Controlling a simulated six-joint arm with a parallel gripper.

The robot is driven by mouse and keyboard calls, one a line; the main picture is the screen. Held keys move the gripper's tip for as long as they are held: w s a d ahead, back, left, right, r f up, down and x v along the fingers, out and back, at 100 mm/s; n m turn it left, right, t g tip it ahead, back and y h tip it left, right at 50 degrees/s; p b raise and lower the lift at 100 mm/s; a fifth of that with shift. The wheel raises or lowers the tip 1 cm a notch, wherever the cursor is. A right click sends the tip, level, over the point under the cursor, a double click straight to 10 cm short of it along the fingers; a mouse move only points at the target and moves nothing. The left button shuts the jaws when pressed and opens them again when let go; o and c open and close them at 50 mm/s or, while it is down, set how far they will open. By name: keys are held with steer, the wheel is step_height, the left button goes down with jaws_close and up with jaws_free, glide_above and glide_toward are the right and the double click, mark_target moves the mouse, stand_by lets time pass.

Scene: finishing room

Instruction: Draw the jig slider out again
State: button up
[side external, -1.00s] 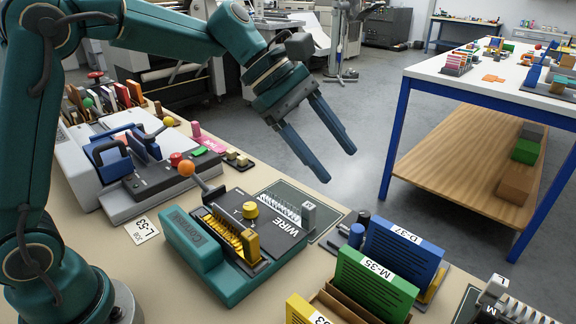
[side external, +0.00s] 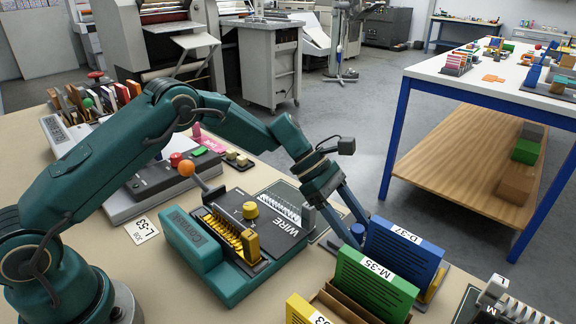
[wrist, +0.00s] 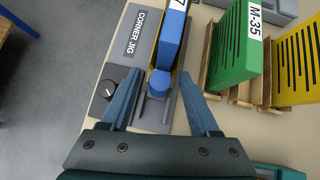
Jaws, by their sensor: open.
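The corner jig is a grey plate (wrist: 144,40) lettered CORNER JIG, with a blue round-topped knob (wrist: 160,83) on its slider rails and a black dial (wrist: 108,88) beside it. A blue block labelled D-37 (side external: 403,250) stands in the jig at the knob's far side in the wrist view, against a yellow part (side external: 436,286). My gripper (wrist: 160,74) is open, its blue fingers on either side of the knob, with gaps showing in the wrist view. In the side view, the knob (side external: 358,231) shows by the fingertips; the dial is hidden.
A green block M-35 (side external: 374,285) and a yellow block (side external: 305,310) stand in a wooden rack close beside the jig. The teal-and-black WIRE machine (side external: 200,265), with an orange-knobbed lever (side external: 187,168), lies left of my gripper. Open floor lies beyond the bench edge.

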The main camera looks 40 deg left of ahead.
steer(key=shift+d+f, duration=0.15)
steer(key=shift+c, duration=0.4)
jaws_close()
